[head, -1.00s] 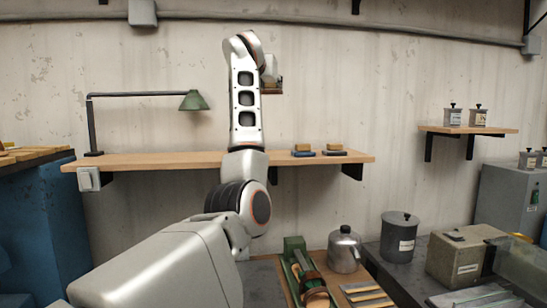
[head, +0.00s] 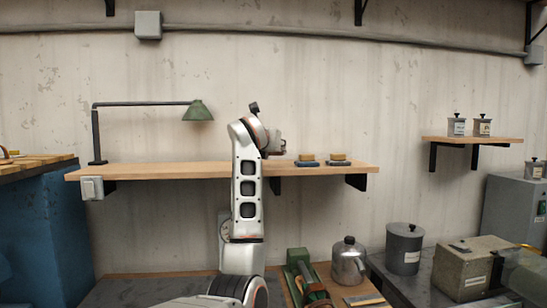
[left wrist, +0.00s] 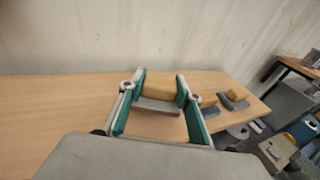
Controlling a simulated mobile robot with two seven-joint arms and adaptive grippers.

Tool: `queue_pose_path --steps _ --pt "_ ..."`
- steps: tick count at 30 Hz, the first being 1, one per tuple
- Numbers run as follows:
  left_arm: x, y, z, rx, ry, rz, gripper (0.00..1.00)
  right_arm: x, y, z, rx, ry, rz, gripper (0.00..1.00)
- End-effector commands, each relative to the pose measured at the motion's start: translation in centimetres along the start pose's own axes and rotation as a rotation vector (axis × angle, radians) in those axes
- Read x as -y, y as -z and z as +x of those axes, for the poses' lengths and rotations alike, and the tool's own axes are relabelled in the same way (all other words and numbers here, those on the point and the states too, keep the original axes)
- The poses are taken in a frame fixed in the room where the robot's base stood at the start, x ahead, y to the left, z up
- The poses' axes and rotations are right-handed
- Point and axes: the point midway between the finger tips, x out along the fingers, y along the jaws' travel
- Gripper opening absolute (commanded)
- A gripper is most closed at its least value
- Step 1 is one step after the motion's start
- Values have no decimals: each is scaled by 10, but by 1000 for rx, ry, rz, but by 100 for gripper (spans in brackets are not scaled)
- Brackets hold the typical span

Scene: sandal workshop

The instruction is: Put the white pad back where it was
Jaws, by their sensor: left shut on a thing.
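My left gripper (head: 276,146) is at the wooden wall shelf (head: 150,172), left of two other pads. In the left wrist view the gripper (left wrist: 161,84) is shut on the white pad (left wrist: 157,106), a block with a tan upper part and a pale grey-white lower part, held between the teal fingers. The pad is over the shelf board (left wrist: 50,110); I cannot tell whether it touches the board. In the head view I cannot make the pad out behind the gripper. My right gripper is not in view.
A blue-based pad (head: 308,160) and a dark grey-based pad (head: 338,159) sit close to the right of the gripper. A green lamp (head: 197,111) stands at the shelf's left; the board between is clear. A metal pot (head: 348,262) stands on the bench below.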

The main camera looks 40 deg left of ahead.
Motion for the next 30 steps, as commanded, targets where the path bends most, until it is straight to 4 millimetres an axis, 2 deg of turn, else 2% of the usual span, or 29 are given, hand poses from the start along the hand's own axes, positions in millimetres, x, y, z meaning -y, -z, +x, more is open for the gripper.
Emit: queue_pose_path --steps 9,20,21,23,30 --pt "0 36 6 -1 0 1 14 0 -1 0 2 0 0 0" --pt "0 40 7 0 0 0 14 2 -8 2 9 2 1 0" --pt "0 41 7 -1 0 0 36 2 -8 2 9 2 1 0" --pt "0 40 6 -1 0 0 50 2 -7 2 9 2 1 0" --pt "0 39 6 0 0 0 50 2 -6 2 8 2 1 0"
